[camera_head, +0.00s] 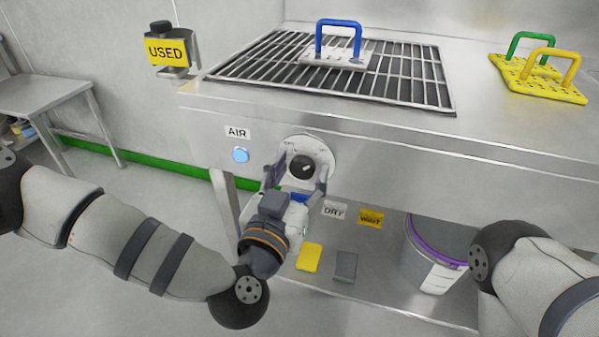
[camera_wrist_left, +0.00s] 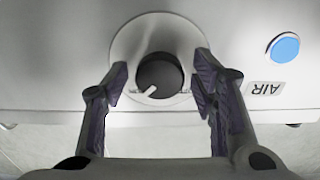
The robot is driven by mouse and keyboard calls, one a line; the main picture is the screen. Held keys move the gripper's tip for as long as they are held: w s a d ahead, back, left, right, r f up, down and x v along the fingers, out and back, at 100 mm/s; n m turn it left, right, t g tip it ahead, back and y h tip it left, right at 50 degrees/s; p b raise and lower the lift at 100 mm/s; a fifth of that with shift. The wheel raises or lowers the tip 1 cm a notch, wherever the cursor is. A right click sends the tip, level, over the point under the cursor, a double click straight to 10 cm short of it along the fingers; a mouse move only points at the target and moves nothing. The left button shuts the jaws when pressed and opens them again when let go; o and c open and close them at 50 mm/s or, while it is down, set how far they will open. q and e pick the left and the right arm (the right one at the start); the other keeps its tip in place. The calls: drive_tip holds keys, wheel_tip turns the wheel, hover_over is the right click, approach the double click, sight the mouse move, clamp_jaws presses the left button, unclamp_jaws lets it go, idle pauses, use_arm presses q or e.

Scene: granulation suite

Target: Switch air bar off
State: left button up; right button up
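The air knob is a black dial (camera_head: 302,167) on a round pale plate (camera_head: 318,149) on the bench's front panel, right of the AIR label (camera_head: 237,133) and a lit blue round light (camera_head: 240,155). My left gripper (camera_head: 297,178) is open in front of the knob, one finger on each side. In the left wrist view the knob (camera_wrist_left: 160,76) sits between the spread fingers (camera_wrist_left: 160,92), with gaps visible on both sides. Its white pointer mark slants to the lower left there. My right arm (camera_head: 530,270) shows at the lower right; its gripper is out of view.
The lower shelf (camera_head: 385,300) holds yellow and grey pads and a purple-rimmed bucket (camera_head: 432,265).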

use_arm(q)
drive_tip(key=c, duration=0.8)
drive_tip(key=shift+c, duration=0.2)
use_arm(e)
drive_tip(key=shift+w+r, duration=0.1)
drive_tip(key=shift+r, duration=0.05)
use_arm(q)
drive_tip(key=n+p, duration=0.1)
drive_tip(key=n, duration=0.2)
drive_tip(key=shift+r+p, duration=0.15)
drive_tip(key=shift+p, duration=0.15)
drive_tip(key=n, duration=0.3)
drive_tip(key=shift+n+p, duration=0.3)
drive_tip(key=shift+p, duration=0.05)
drive_tip(key=n, duration=0.5)
drive_tip(key=shift+s+n, duration=0.1)
drive_tip(key=shift+n, duration=0.2)
drive_tip(key=n, duration=0.5)
drive_tip(key=shift+d+n, duration=0.1)
drive_tip(key=shift+n, duration=0.2)
use_arm(e)
drive_tip(key=shift+v, duration=0.85)
